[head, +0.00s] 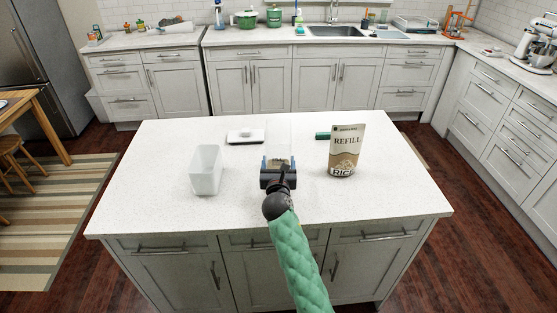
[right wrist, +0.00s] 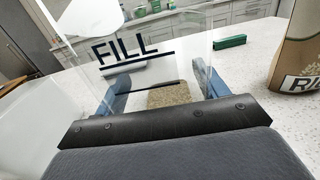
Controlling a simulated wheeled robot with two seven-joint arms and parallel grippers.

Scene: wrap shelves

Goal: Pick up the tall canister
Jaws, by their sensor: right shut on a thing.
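The tall canister (head: 279,135) is clear and stands at the middle of the island in the head view. In the right wrist view the canister (right wrist: 135,50) shows a black FILL mark and line, with a tan, grainy patch low down behind its wall. My right gripper (head: 278,163) is shut on the canister, with one blue finger on each side of its lower part. In the right wrist view the fingers (right wrist: 158,92) straddle it. I cannot tell whether its base touches the counter. My left gripper is not in view.
A white open bin (head: 206,172) stands left of the canister. A flat white and dark item (head: 245,136) lies behind it. A rice refill bag (head: 345,152) stands upright at right, near a small green block (head: 323,135). The island's (head: 400,200) right side is clear.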

